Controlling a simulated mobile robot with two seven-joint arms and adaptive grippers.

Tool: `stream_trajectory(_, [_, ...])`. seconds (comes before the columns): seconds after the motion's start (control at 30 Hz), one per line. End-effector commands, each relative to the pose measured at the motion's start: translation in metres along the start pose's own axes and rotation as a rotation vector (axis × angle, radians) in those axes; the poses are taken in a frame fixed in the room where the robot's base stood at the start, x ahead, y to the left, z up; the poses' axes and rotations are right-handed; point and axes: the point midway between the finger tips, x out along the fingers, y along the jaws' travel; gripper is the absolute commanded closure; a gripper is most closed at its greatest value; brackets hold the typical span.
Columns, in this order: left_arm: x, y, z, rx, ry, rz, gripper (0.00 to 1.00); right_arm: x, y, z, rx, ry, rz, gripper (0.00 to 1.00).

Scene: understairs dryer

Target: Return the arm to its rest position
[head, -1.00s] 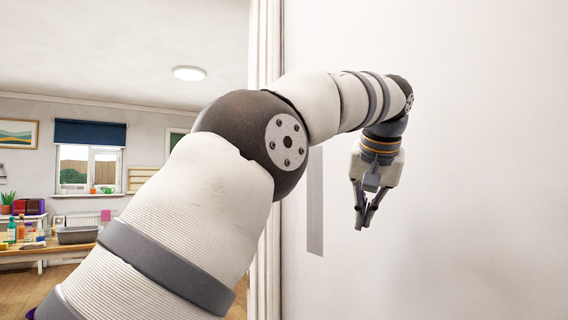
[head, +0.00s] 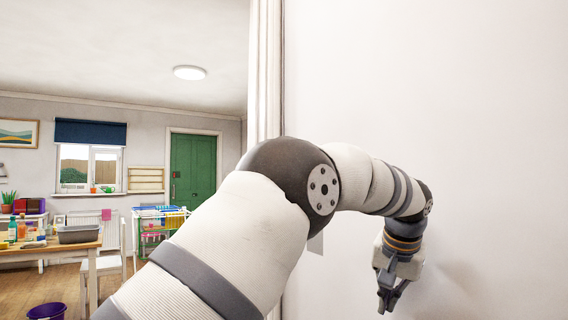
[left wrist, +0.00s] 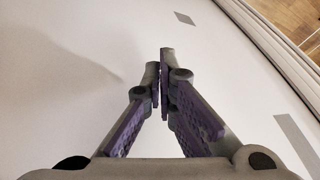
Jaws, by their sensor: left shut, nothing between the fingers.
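My left arm (head: 235,235) reaches in from the lower left of the head view, bends at a dark joint, and runs right across a white panel. My left gripper (head: 384,304) hangs at its end, pointing down in front of the panel. In the left wrist view its two fingers (left wrist: 160,85) meet at the tips with nothing between them. My right gripper is not in view.
The white panel (head: 470,120) fills the right side, close behind my arm, with a white frame edge (head: 265,70) at its left. Beyond are a wooden table (head: 60,246) with a grey tub, a purple bucket (head: 46,311), a drying rack (head: 160,218) and a green door (head: 192,170).

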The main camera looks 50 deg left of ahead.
Motion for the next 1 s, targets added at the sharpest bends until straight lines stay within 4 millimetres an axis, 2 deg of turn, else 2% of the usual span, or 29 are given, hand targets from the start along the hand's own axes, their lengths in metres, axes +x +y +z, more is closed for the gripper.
stream_trajectory(0.5, [0.003,0.002,0.002,0.004,-0.003,0.002,1.00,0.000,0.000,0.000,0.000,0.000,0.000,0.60])
stream_trajectory(0.57, [0.013,0.006,0.007,0.015,-0.014,0.009,1.00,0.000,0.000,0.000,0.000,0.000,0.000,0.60])
stream_trajectory(0.63, [0.042,0.019,0.022,0.046,-0.039,0.031,1.00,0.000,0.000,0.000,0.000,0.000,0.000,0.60])
stream_trajectory(0.67, [0.060,0.028,0.033,0.064,-0.055,0.046,1.00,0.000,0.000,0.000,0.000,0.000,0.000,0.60])
stream_trajectory(0.77, [0.129,0.059,0.090,0.128,-0.119,0.112,1.00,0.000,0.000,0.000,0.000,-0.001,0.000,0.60])
stream_trajectory(0.8, [0.154,0.071,0.118,0.149,-0.146,0.142,1.00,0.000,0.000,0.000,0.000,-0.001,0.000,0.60])
stream_trajectory(0.87, [0.188,0.086,0.166,0.172,-0.187,0.184,1.00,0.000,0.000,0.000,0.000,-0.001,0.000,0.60])
stream_trajectory(0.9, [0.208,0.094,0.200,0.183,-0.213,0.210,1.00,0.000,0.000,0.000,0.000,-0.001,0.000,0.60])
stream_trajectory(0.97, [0.231,0.103,0.254,0.193,-0.254,0.245,1.00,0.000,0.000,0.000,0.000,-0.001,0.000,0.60])
stream_trajectory(1.0, [0.242,0.107,0.293,0.194,-0.283,0.264,1.00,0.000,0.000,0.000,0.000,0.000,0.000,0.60])
